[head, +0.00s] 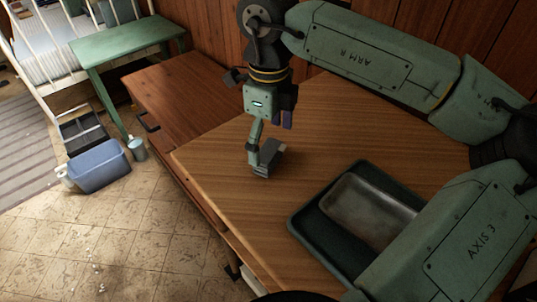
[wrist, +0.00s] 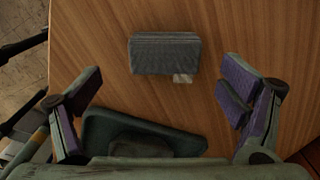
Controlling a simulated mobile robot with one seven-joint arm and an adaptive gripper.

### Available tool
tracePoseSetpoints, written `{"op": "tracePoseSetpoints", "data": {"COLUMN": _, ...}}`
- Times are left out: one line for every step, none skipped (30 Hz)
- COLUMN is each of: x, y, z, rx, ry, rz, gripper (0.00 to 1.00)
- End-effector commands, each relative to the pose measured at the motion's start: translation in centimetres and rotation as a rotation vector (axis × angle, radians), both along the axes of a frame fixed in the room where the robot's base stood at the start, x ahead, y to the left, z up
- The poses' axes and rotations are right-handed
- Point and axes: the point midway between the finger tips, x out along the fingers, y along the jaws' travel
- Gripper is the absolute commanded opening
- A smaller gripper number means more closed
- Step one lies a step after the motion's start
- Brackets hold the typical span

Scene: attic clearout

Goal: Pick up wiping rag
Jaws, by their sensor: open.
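The wiping rag appears to be the grey folded cloth with a small white tag (wrist: 165,55), lying flat on the brown wooden table (wrist: 225,30). In the head view the rag (head: 271,156) is partly hidden behind one finger of my gripper. My gripper (wrist: 163,92) is open, with purple pads on both fingers and nothing between them. In the wrist view the rag lies above the gap between the fingertips, apart from both. In the head view my gripper (head: 270,140) hangs over the table right at the rag; I cannot tell if it touches.
A dark green tray (head: 300,222) holding a metal pan (head: 365,212) sits on the table to the right. A lower wooden desk (head: 170,95), a green table (head: 130,42) and a blue bin (head: 98,172) stand to the left. The tabletop behind the rag is clear.

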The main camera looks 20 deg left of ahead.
Motion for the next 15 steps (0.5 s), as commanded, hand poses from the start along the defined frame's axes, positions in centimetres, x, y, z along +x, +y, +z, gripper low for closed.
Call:
{"op": "tracePoseSetpoints", "data": {"x": 0.0, "y": 0.0, "z": -0.3, "rx": 0.0, "ry": 0.002, "rz": 0.0, "gripper": 0.9}}
{"op": "tracePoseSetpoints", "data": {"x": 0.1, "y": 0.1, "z": -0.6, "rx": -0.001, "ry": 0.002, "rz": 0.0, "gripper": 0.9}}
{"op": "tracePoseSetpoints", "data": {"x": 0.2, "y": 0.1, "z": -1.1, "rx": 0.001, "ry": 0.003, "rz": 0.001, "gripper": 0.9}}
{"op": "tracePoseSetpoints", "data": {"x": 0.2, "y": 0.2, "z": -1.5, "rx": 0.001, "ry": 0.004, "rz": 0.001, "gripper": 0.9}}
{"op": "tracePoseSetpoints", "data": {"x": 0.4, "y": 0.3, "z": -2.0, "rx": 0.001, "ry": 0.004, "rz": 0.001, "gripper": 0.9}}
{"op": "tracePoseSetpoints", "data": {"x": 0.4, "y": 0.4, "z": -2.6, "rx": 0.001, "ry": 0.004, "rz": 0.002, "gripper": 0.9}}
{"op": "tracePoseSetpoints", "data": {"x": 0.5, "y": 0.4, "z": -3.1, "rx": 0.0, "ry": 0.004, "rz": 0.002, "gripper": 0.9}}
{"op": "tracePoseSetpoints", "data": {"x": 0.5, "y": 0.4, "z": -3.6, "rx": 0.001, "ry": 0.004, "rz": 0.001, "gripper": 0.9}}
{"op": "tracePoseSetpoints", "data": {"x": 0.6, "y": 0.4, "z": -4.1, "rx": 0.002, "ry": 0.003, "rz": 0.0, "gripper": 0.9}}
{"op": "tracePoseSetpoints", "data": {"x": 0.6, "y": 0.4, "z": -4.4, "rx": 0.001, "ry": 0.003, "rz": 0.0, "gripper": 0.9}}
{"op": "tracePoseSetpoints", "data": {"x": 0.5, "y": 0.4, "z": -4.7, "rx": 0.001, "ry": 0.003, "rz": 0.0, "gripper": 0.9}}
{"op": "tracePoseSetpoints", "data": {"x": 0.6, "y": 0.4, "z": -4.9, "rx": 0.0, "ry": 0.001, "rz": 0.001, "gripper": 0.9}}
{"op": "tracePoseSetpoints", "data": {"x": 0.6, "y": 0.4, "z": -5.1, "rx": 0.0, "ry": 0.001, "rz": 0.001, "gripper": 0.9}}
{"op": "tracePoseSetpoints", "data": {"x": 0.6, "y": 0.4, "z": -5.2, "rx": 0.001, "ry": 0.0, "rz": 0.0, "gripper": 0.9}}
{"op": "tracePoseSetpoints", "data": {"x": 0.6, "y": 0.4, "z": -5.2, "rx": 0.001, "ry": 0.0, "rz": 0.0, "gripper": 0.9}}
